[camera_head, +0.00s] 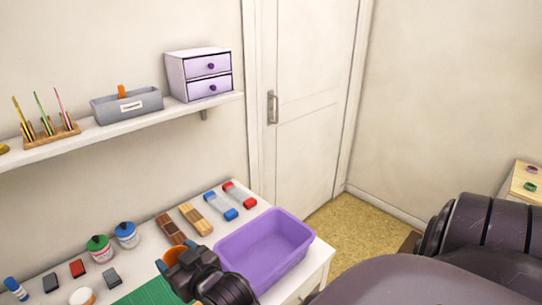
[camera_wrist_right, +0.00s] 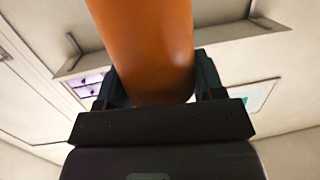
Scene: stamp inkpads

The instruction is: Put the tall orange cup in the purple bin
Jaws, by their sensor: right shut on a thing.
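The tall orange cup (camera_head: 173,255) is mostly hidden behind my right gripper (camera_head: 180,262) in the head view, left of the purple bin. In the wrist view the cup (camera_wrist_right: 146,45) fills the space between the two fingers of my right gripper (camera_wrist_right: 155,85), which are shut on its sides. The purple bin (camera_head: 285,271) stands open and looks empty at the right end of the table. My left gripper is not in view.
Two ink bottles (camera_head: 99,248) and several small stamps stand at left, near a green mat (camera_head: 146,294). A wall shelf (camera_head: 110,130) hangs above.

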